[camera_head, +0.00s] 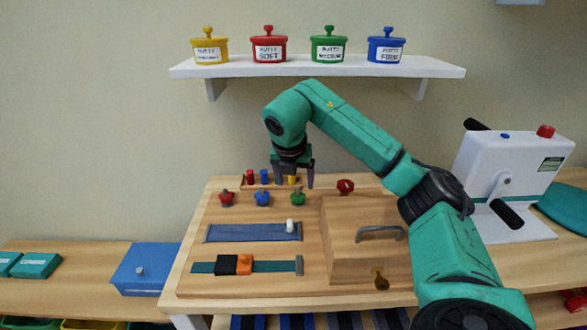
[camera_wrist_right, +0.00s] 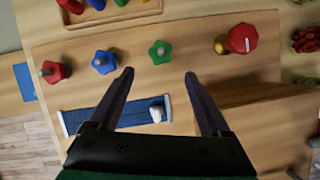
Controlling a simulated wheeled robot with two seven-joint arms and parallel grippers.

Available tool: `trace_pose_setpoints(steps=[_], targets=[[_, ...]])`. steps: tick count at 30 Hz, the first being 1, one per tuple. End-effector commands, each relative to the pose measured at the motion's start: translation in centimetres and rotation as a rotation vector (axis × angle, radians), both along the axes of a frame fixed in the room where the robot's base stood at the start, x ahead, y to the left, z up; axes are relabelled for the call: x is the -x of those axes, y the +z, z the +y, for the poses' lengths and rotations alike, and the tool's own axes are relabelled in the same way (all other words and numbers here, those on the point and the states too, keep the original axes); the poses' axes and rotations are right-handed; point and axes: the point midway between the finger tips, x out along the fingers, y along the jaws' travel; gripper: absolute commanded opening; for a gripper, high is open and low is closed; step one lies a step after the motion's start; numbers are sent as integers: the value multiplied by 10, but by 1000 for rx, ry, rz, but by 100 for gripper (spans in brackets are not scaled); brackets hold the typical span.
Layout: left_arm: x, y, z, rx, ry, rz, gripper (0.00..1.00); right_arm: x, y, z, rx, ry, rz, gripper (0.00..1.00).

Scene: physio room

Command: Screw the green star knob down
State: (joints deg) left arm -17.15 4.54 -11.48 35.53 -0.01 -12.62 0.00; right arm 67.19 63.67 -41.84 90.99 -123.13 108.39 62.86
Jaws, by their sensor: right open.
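The green star knob (camera_head: 298,197) sits on its post on the wooden board, at the right end of a row with a blue star knob (camera_head: 262,198) and a red star knob (camera_head: 226,197). In the wrist view the green knob (camera_wrist_right: 160,52) lies just beyond the fingertips, near the line midway between them. My right gripper (camera_head: 294,178) is open and empty, above and apart from the knob; its fingers also show in the wrist view (camera_wrist_right: 159,73). How far the knob is screwed down I cannot tell. My left gripper is not in view.
Behind the row stand red, blue and yellow pegs (camera_head: 264,177). A red knob (camera_head: 345,187) is to the right, above a wooden box front with a grey handle (camera_head: 379,234). A blue strap (camera_head: 250,233) lies in front. A shelf (camera_head: 320,67) with putty pots hangs above.

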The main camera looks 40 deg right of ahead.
Motion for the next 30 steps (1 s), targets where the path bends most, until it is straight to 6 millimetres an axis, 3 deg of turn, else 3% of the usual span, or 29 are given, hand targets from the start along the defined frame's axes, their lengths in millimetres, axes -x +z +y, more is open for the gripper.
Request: trace_pose_setpoints(steps=[4,6,19,30], targets=[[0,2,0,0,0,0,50,9,38,12,1,1,-4,82],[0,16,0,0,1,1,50,13,56,15,2,1,-2,82],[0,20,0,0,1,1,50,16,63,19,1,0,1,83],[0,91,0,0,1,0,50,16,133,19,1,0,1,83]])
